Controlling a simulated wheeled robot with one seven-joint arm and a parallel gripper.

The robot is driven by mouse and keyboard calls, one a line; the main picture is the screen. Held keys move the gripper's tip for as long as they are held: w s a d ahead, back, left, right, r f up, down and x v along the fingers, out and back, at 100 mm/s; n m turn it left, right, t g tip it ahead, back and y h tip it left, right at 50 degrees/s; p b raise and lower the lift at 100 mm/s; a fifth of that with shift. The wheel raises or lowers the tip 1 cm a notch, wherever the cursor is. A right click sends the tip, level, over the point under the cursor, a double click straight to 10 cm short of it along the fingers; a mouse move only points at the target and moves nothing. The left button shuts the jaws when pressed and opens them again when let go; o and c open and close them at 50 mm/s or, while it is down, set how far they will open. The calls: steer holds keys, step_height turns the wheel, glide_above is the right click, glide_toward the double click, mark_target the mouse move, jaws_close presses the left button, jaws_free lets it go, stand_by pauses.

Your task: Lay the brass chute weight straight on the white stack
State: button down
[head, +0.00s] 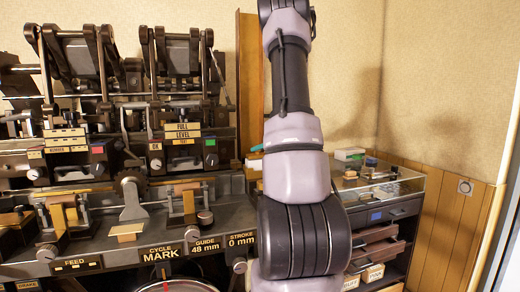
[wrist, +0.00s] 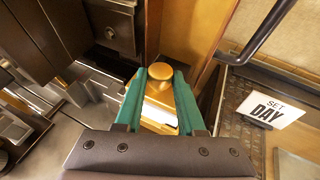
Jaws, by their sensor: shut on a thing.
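The brass chute weight (wrist: 160,88), a gold block with a round knob on top, is in the middle of the wrist view. My gripper (wrist: 161,74) has its green fingers on both sides of the weight and is shut on it. White stock, seemingly the white stack (wrist: 158,113), shows as a bright patch between the fingers, close by the weight. Whether the weight touches it or lies straight on it cannot be told. In the head view my arm hides the weight and the stack; only a bit of green finger shows left of the arm.
Dark machine housing (wrist: 100,25) stands close on the left in the wrist view. A glass-topped cabinet (head: 385,182) with open drawers is at right in the head view.

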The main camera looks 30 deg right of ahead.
stand_by(0.4)
steer(key=shift+c, duration=2.2)
jaws_free()
steer(key=shift+f, duration=0.1)
steer(key=v, duration=1)
steer(key=shift+s, duration=0.4)
